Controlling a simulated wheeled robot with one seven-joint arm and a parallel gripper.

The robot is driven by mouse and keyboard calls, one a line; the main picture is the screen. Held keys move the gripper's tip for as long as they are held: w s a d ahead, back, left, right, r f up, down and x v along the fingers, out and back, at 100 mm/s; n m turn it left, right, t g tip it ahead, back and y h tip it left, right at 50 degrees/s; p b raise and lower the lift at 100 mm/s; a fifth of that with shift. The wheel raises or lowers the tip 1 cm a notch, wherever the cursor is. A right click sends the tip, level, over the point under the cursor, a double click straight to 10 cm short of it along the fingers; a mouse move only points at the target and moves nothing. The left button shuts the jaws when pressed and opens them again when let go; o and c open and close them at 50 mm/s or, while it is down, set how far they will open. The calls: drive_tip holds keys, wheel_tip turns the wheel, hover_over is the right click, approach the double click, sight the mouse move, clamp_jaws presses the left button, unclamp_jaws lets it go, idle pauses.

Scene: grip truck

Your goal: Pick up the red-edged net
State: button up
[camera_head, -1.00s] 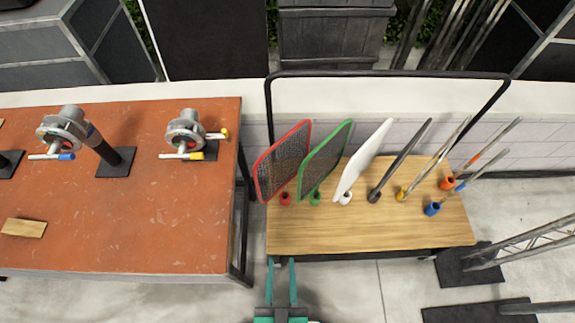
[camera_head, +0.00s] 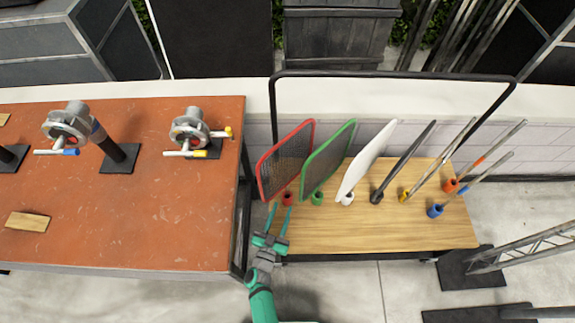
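The red-edged net (camera_head: 284,160) is a dark mesh panel in a red frame. It stands upright at the left end of the wooden table, with a red holder (camera_head: 288,198) at its base. My gripper (camera_head: 279,217) is at the table's left front edge, just below and in front of the net. Its two teal fingers are apart and point toward the red holder. I see nothing between them. I cannot tell whether a finger touches the net or holder.
A green-edged net (camera_head: 328,163) stands close to the right, then a white panel (camera_head: 367,162) and several rods in coloured holders. An orange-topped table (camera_head: 130,215) is close on the left. The front of the wooden table (camera_head: 390,236) is clear.

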sight(287, 189)
drive_tip(key=x, duration=0.4)
drive_tip(key=a+x, duration=0.1)
drive_tip(key=x, duration=0.1)
drive_tip(key=shift+w+d, duration=0.1)
drive_tip(key=shift+w, duration=0.3)
drive_tip(key=x, duration=0.4)
drive_tip(key=shift+w+d, duration=0.1)
drive_tip(key=shift+d, duration=0.05)
clamp_jaws()
